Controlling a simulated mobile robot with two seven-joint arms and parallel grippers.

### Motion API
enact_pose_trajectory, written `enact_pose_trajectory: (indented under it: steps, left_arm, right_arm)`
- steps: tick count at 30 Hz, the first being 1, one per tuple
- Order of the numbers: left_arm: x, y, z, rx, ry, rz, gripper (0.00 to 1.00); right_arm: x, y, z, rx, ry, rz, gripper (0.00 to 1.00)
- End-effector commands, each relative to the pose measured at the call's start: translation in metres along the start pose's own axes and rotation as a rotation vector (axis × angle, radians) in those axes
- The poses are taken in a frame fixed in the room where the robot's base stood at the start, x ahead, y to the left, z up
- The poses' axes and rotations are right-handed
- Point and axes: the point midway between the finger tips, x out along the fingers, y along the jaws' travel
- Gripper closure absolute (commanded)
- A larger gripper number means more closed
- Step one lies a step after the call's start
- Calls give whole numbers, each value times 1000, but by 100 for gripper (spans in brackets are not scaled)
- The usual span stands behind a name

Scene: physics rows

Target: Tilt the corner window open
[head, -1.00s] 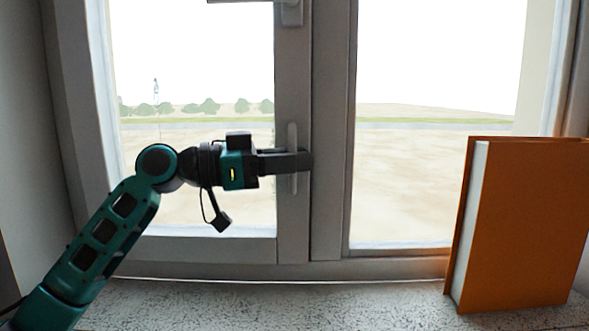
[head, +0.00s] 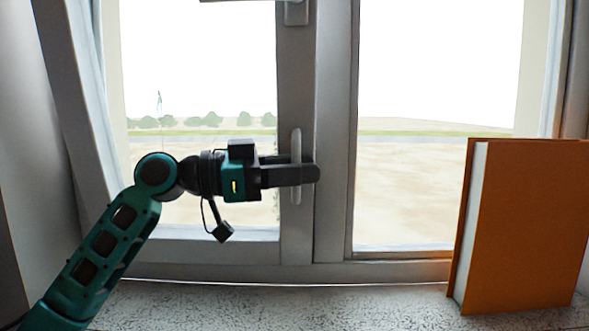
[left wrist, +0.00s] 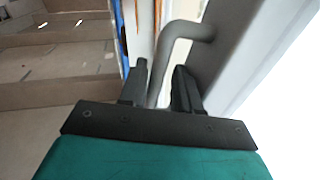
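The left sash of the corner window (head: 297,80) has a grey frame and fills the head view's left half. A vertical grey pull handle (head: 296,140) is on its right stile. My left gripper (head: 305,173) reaches it from the left, one finger on each side. A second, horizontal grey handle (head: 293,12) sits higher on the stile, cut off by the top edge. My right gripper is not in view.
An orange book (head: 528,225) stands upright on the speckled sill (head: 330,303) at the right. The right pane (head: 410,190) sits beside the sash behind a grey mullion (head: 335,120). The sill between my arm and the book is clear.

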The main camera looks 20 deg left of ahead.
Motion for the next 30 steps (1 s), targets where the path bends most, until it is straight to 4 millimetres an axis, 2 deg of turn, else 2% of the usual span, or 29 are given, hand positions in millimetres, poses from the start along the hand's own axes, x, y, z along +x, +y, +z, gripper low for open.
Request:
enact_pose_trajectory:
  steps: [4, 7, 15, 21, 25, 30]
  left_arm:
    - [-8, -2, 0, 1, 2, -7, 65]
    - [-22, -2, 1, 1, 1, -8, 65]
    - [-82, -1, 2, 0, -1, -6, 65]
    - [-115, 0, 1, -1, 0, -2, 65]
    - [-126, 0, 1, -1, -1, -1, 65]
    - [-130, 0, 0, 0, 0, 1, 65]
  right_arm:
    - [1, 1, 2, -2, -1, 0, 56]
    - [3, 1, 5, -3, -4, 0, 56]
    - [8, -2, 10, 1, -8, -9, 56]
    - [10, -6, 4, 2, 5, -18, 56]
    - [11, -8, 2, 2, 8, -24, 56]
    - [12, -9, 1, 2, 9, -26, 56]
